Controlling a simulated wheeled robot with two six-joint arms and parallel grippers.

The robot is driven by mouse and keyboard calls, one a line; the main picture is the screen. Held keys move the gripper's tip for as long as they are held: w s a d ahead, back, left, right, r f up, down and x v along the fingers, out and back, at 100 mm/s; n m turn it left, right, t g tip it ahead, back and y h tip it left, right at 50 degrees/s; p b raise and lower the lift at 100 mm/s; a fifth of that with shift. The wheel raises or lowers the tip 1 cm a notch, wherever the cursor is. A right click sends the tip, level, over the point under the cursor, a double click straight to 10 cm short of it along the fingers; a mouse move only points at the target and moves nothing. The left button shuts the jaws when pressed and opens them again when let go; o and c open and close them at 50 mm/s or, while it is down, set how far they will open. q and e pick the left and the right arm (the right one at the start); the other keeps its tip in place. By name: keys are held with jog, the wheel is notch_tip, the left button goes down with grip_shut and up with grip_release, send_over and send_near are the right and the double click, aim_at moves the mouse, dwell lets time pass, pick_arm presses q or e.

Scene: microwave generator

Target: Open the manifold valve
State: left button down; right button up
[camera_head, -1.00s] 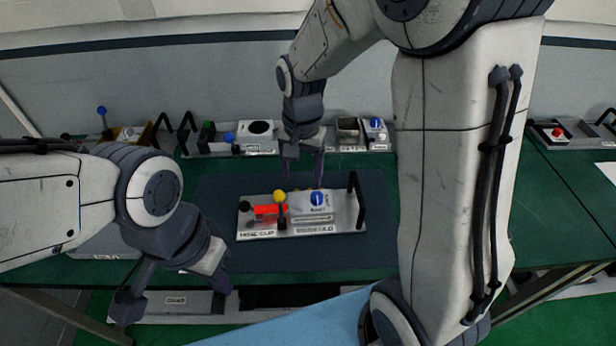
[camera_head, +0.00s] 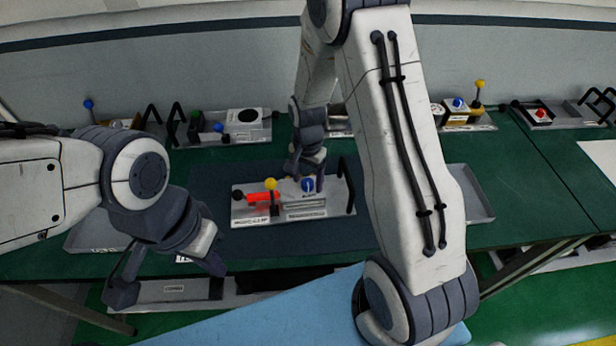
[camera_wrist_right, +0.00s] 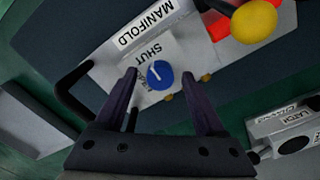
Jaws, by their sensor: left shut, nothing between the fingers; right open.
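The manifold panel (camera_head: 240,212) is a light plate on the dark mat, with a black handle at its right end. Its round blue valve knob (camera_head: 308,185) also shows in the right wrist view (camera_wrist_right: 160,75), its white mark towards the SHUT label (camera_wrist_right: 150,52). My right gripper (camera_head: 306,176) is over the knob from behind; in the right wrist view its open fingers (camera_wrist_right: 159,82) stand on either side of it. Whether they touch it I cannot tell. My left gripper (camera_head: 214,264) is shut and empty, left of and in front of the panel.
A yellow ball lever (camera_head: 270,184) and a red block (camera_head: 262,197) sit on the panel left of the knob. Several other devices stand along the back of the green table. An empty grey tray (camera_head: 474,193) lies right of my right arm.

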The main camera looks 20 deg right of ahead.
grip_shut()
jog(key=shift+n, duration=0.4)
jog(key=n, duration=0.3)
jog(key=shift+n, duration=0.4)
jog(key=n, duration=0.4)
jog(key=shift+b, duration=0.35)
jog(key=n, duration=0.9)
jog(key=shift+n, duration=0.3)
